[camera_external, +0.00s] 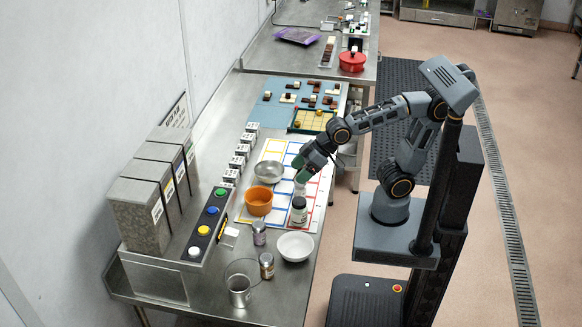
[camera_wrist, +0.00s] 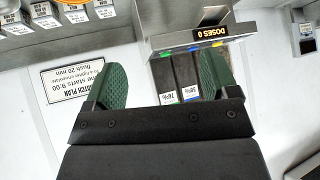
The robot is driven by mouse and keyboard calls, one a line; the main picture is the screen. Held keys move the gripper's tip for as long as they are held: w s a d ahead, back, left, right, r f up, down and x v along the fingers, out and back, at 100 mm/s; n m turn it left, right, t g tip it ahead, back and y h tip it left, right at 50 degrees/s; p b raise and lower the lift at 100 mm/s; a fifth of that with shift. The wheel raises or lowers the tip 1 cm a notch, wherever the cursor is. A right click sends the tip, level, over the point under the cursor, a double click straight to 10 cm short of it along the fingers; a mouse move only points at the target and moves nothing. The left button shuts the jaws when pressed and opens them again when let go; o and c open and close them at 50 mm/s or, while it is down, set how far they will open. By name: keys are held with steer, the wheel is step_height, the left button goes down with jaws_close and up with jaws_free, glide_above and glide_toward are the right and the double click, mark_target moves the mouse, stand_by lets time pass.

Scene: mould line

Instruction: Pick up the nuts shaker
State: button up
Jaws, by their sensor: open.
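Several small jars or shakers stand on the steel counter in the external view: one with a dark lid and white label (camera_external: 299,212), one with a purplish label (camera_external: 259,236), and one brownish (camera_external: 266,268) near the front. Their labels are too small to read, so I cannot tell which is the nuts shaker. My gripper (camera_external: 301,169) is above the counter, beside the steel bowl and behind the dark-lidded jar. In the wrist view my gripper (camera_wrist: 162,86) is open, its two green pads wide apart with nothing held. No shaker is clearly seen there.
An orange bowl (camera_external: 258,202), steel bowl (camera_external: 268,172), white bowl (camera_external: 295,247) and steel jug (camera_external: 239,291) stand around the jars. Tall dispensers (camera_external: 138,214) and a button panel (camera_external: 203,230) line the left. The wrist view shows a batch plan sign (camera_wrist: 84,81) and a doses display (camera_wrist: 212,32).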

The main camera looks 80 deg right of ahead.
steer(key=s+d+r+m+g+h+p, duration=0.1)
steer(key=s+d+r+m+h+p, duration=0.2)
steer(key=d, duration=0.4)
steer(key=s+d+r+m+g+h+p, duration=0.1)
steer(key=s+d+r+p, duration=0.1)
steer(key=s+d+p, duration=0.4)
steer(key=n+t+h+b, duration=0.2)
steer(key=n+h+b, duration=0.3)
steer(key=n+b, duration=2)
glide_toward(273, 269)
steer(key=w+d+r, duration=0.1)
steer(key=d+r, duration=0.1)
steer(key=d, duration=1.1)
steer(key=s+a+f+n+t+b, duration=0.1)
steer(key=a+n, duration=0.1)
steer(key=a, duration=0.2)
steer(key=s+a+f+n+t+b, duration=0.2)
steer(key=a, duration=0.2)
steer(key=s+a+f+n+t+b, duration=0.1)
steer(key=a+f+n, duration=0.1)
steer(key=a+n, duration=0.1)
steer(key=shift+s+a+t, duration=0.2)
steer(key=shift+a+t, duration=0.2)
steer(key=shift+a, duration=0.3)
steer(key=b+x, duration=0.1)
steer(key=x, duration=0.6)
steer(key=shift+w+a, duration=0.15)
steer(key=shift+w, duration=0.05)
steer(key=shift+x, duration=2.95)
steer(key=shift+r, duration=0.1)
